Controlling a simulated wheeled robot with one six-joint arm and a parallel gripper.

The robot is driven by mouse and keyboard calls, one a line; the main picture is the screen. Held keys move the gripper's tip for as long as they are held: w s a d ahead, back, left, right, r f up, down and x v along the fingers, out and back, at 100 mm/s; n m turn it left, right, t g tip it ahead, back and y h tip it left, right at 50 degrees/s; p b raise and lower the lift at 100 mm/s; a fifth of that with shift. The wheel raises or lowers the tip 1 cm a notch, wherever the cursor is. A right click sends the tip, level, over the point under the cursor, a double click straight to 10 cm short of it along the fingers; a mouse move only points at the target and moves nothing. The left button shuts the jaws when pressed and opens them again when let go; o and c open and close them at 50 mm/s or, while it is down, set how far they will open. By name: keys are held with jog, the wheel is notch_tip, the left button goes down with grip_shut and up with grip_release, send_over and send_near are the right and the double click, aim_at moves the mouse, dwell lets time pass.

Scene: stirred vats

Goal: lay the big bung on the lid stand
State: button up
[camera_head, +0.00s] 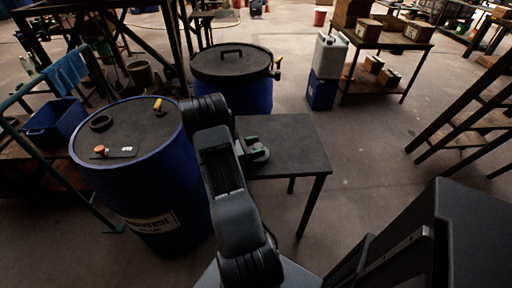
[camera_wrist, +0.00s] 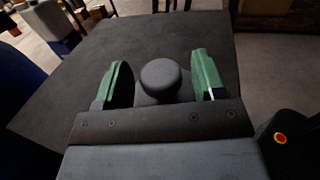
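The big bung (camera_wrist: 160,78), a dark grey round piece with a knob-like top, is between the green fingers of my gripper (camera_wrist: 161,82) in the wrist view. The fingers stand open, with a gap on each side of the knob. The bung appears to rest on the dark, flat-topped table (camera_head: 295,142), which looks like the lid stand; its top also fills much of the wrist view (camera_wrist: 210,30). In the head view my gripper (camera_head: 257,149) is low over the left part of this table. The bung's underside is hidden.
A blue drum (camera_head: 150,205) stands left of the table, with a dark ring (camera_head: 101,123), a small red cap (camera_head: 100,149) and a yellow-handled item (camera_head: 158,104) on top. Another lidded blue vat (camera_head: 232,66) stands behind. The table's right part is clear.

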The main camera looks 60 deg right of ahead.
jog(key=shift+r+p, duration=0.3)
jog(key=shift+r, duration=0.05)
jog(key=v, duration=1.2)
jog(key=s+a+r+m+t+y, duration=0.1)
jog(key=a+r+m+t+y, duration=0.2)
jog(key=a, duration=0.6)
jog(key=s+a+r+m+t+y, duration=0.2)
jog(key=a+r+m+t+y, duration=0.2)
jog(key=a, duration=0.6)
jog(key=s+a+r+m+t+y, duration=0.1)
jog(key=a+r+m+t+y, duration=0.2)
jog(key=a, duration=0.7)
jog(key=shift+s+r+t+y, duration=0.2)
jog(key=shift+r+t+y, duration=0.3)
jog(key=shift+t+y, duration=0.55)
jog(key=shift+s+r+t+y, duration=0.2)
jog(key=shift+r+t+y, duration=0.35)
jog(key=shift+t+y, duration=0.5)
jog(key=w+p+v, duration=0.3)
jog(key=p+v, duration=0.8)
jog(key=v, duration=0.1)
jog(key=shift+s+a+r+t, duration=0.3)
jog(key=shift+r+t, duration=0.1)
jog(key=shift+r, duration=0.35)
